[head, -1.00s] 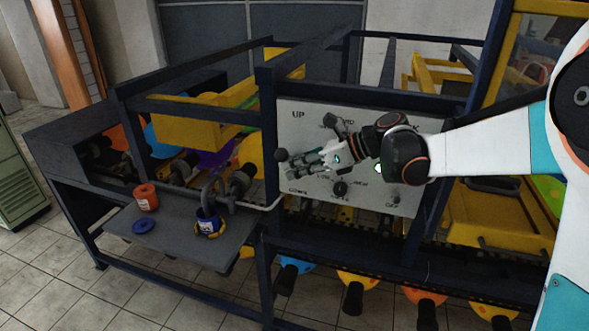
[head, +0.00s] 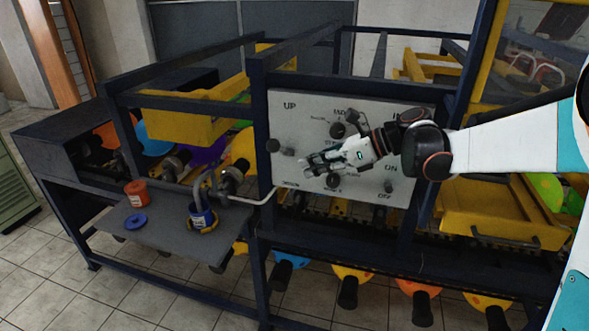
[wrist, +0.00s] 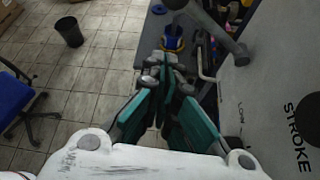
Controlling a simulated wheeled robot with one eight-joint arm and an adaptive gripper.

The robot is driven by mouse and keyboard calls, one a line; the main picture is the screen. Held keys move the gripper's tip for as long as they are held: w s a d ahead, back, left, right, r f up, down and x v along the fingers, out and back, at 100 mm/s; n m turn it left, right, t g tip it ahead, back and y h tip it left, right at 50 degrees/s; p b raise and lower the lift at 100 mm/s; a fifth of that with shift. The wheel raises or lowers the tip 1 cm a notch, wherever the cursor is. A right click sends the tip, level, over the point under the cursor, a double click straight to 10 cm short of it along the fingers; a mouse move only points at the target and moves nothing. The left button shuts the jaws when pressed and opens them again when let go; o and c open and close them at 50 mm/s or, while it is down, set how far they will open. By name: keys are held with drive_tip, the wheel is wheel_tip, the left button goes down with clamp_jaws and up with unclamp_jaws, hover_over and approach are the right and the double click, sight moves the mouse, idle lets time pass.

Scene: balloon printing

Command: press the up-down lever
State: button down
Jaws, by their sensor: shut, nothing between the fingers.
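The up-down lever (head: 273,146) is a dark rod with a ball end at the left edge of the white control panel (head: 365,104), below the word UP. Its ball points left. In the wrist view the lever (wrist: 205,25) crosses the top, its ball at the upper left and its round base against the panel. My gripper (head: 306,165) is shut and empty in front of the panel, just right of and slightly below the lever. In the wrist view my gripper (wrist: 165,68) appears below the lever, with a visible gap in the picture; depth is hard to tell.
Other knobs (head: 338,130) sit on the panel near my wrist. A grey shelf (head: 170,240) at the left holds a red pot (head: 137,193), a blue lid (head: 136,221) and a blue pot (head: 202,220). Blue frame posts (head: 261,150) stand beside the panel.

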drive_tip(key=shift+v, duration=1.6)
drive_tip(key=s+d+f+n+t+h+b, duration=0.1)
drive_tip(key=s+d+f+n+h+b, duration=0.2)
drive_tip(key=s+n, duration=0.4)
drive_tip(key=s+d+f+n+t+h+b, duration=0.1)
drive_tip(key=s+d+f+n+h+b, duration=0.2)
drive_tip(key=s+f+n+h, duration=0.2)
drive_tip(key=s+d+f+n+t+h+b, duration=0.2)
drive_tip(key=s+d+f+n+h+b, duration=0.1)
drive_tip(key=s+f+n, duration=0.6)
drive_tip(key=s+n+h+b, duration=0.1)
drive_tip(key=s+n, duration=0.1)
drive_tip(key=s, duration=0.2)
drive_tip(key=shift+d, duration=0.25)
drive_tip(key=shift+s, duration=0.15)
idle(0.6)
